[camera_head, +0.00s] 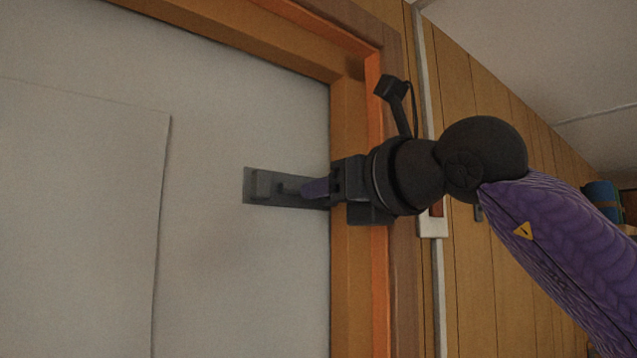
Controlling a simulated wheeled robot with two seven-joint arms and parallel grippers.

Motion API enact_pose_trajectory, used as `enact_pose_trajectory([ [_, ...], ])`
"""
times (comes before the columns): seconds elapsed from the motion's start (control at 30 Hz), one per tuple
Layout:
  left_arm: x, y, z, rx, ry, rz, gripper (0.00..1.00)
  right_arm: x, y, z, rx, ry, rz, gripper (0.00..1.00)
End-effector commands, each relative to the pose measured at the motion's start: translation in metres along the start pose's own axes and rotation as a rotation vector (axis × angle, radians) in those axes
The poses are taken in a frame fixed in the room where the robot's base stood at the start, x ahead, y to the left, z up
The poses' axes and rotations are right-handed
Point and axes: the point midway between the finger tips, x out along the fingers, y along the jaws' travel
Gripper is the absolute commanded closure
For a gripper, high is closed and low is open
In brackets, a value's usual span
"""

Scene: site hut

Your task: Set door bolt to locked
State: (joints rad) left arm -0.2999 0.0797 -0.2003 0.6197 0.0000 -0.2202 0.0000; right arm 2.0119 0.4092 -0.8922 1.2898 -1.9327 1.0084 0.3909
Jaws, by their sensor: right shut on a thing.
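The door bolt (262,187) is a dark grey plate with a raised block and a rod, fixed flat on the pale grey door (220,270) near its right edge. My right gripper (312,188) reaches in from the right, across the door frame. My left gripper is not in view.
The orange-brown wooden door frame (350,290) runs down the right side of the door. A white box with conduit (433,226) is on the wood-panelled wall beyond it. A blue rolled item (603,199) sits at the far right.

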Motion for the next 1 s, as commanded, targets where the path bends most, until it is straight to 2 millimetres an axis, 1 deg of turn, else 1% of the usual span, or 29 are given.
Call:
enact_pose_trajectory([
  [0.1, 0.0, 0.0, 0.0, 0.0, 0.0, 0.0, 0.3, -0.001, -0.001, 0.003, 0.0, -0.009, -0.003, 1.0],
  [0.13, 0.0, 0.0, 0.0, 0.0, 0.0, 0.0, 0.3, -0.001, -0.001, 0.003, 0.0, -0.009, -0.003, 0.55],
  [0.17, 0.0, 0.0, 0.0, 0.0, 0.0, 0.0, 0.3, -0.001, -0.001, 0.003, 0.0, -0.009, -0.003, 0.49],
  [0.2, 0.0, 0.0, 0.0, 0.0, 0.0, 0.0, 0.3, -0.001, -0.001, 0.003, 0.0, -0.009, -0.002, 0.4],
  [0.27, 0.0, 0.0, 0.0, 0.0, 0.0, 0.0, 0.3, -0.001, -0.001, 0.002, 0.0, -0.007, -0.002, 0.28],
  [0.3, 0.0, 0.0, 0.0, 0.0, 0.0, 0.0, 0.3, -0.001, -0.001, 0.002, 0.0, -0.007, -0.002, 0.26],
  [0.57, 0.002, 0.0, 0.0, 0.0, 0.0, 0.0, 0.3, -0.003, 0.0, 0.001, 0.0, -0.005, -0.001, 0.26],
  [0.67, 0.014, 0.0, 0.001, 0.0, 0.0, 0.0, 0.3, -0.018, -0.001, -0.003, -0.002, -0.007, -0.003, 0.26],
  [0.8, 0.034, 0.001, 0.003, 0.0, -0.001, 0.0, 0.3, -0.055, -0.001, -0.004, -0.002, -0.009, -0.004, 0.26],
  [0.9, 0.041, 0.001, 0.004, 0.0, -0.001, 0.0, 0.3, -0.078, -0.001, -0.002, -0.002, -0.008, -0.004, 0.26],
  [1.0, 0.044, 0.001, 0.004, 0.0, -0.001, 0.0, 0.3, -0.093, -0.001, 0.0, 0.0, -0.007, -0.003, 0.26],
])
